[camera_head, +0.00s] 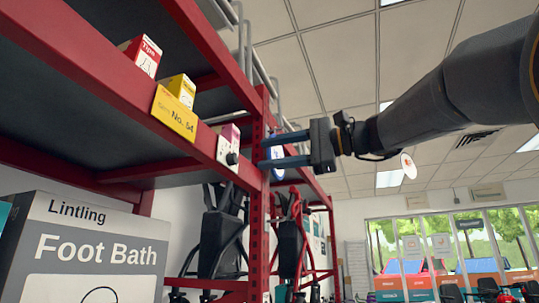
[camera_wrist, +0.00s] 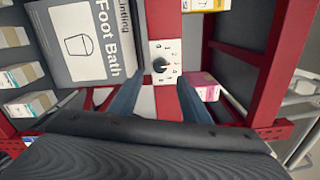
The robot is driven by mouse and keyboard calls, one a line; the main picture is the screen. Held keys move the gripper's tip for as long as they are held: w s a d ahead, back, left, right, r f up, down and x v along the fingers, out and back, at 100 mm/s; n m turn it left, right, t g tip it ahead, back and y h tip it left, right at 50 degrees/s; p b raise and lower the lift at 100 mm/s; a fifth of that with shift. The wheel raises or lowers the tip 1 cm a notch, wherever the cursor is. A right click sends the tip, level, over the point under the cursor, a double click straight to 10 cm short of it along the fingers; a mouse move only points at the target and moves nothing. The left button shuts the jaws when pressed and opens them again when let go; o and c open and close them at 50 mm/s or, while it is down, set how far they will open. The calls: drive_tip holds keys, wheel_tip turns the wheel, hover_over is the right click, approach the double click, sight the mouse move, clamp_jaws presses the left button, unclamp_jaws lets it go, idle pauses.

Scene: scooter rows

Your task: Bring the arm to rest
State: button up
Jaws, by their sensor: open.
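My gripper (camera_head: 263,153) is open, with its two blue fingers pointing left at the red shelf frame in the head view. Nothing shows between the fingers. In the wrist view its fingers (camera_wrist: 159,84) lie either side of a white dial plate with a black knob (camera_wrist: 160,65). The plate (camera_head: 224,147) also shows on the shelf's front beam in the head view, just left of the fingertips. The fingers look apart from the knob; the exact gap is hard to tell. My dark arm comes in from the upper right.
The red shelf rack (camera_head: 180,120) fills the left. Small boxes, one yellow (camera_head: 181,88), stand on it above a yellow label (camera_head: 174,113). A large Foot Bath box (camera_head: 85,255) is lower left. Open space lies to the right, towards windows.

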idle(0.3)
drive_tip(key=w+d+f+m+t+h, duration=0.1)
drive_tip(key=w+f+h, duration=0.15)
drive_tip(key=f, duration=0.75)
drive_tip(key=w+d+f+m+h, duration=0.15)
drive_tip(key=w+f, duration=0.25)
drive_tip(key=f, duration=0.6)
drive_tip(key=s+d+f+g+h, duration=0.1)
drive_tip(key=d+f+h, duration=0.15)
drive_tip(key=f, duration=0.85)
drive_tip(key=d+f+g+h, duration=0.1)
drive_tip(key=d+f+h, duration=0.15)
drive_tip(key=f, duration=0.85)
drive_tip(key=s+d+f+n+g+h, duration=0.1)
drive_tip(key=s+d+f+n+h, duration=0.1)
drive_tip(key=s+f, duration=0.6)
drive_tip(key=s+d+f+n+g+h, duration=0.2)
drive_tip(key=s+d+f, duration=0.4)
drive_tip(key=f, duration=0.7)
drive_tip(key=s+d+f+n+g+h, duration=0.1)
drive_tip(key=s+d+f+n+h, duration=0.3)
drive_tip(key=s+f, duration=0.6)
drive_tip(key=shift+s+d+f+n+g, duration=0.2)
drive_tip(key=shift+d+f+n+g, duration=0.25)
drive_tip(key=shift+f, duration=0.3)
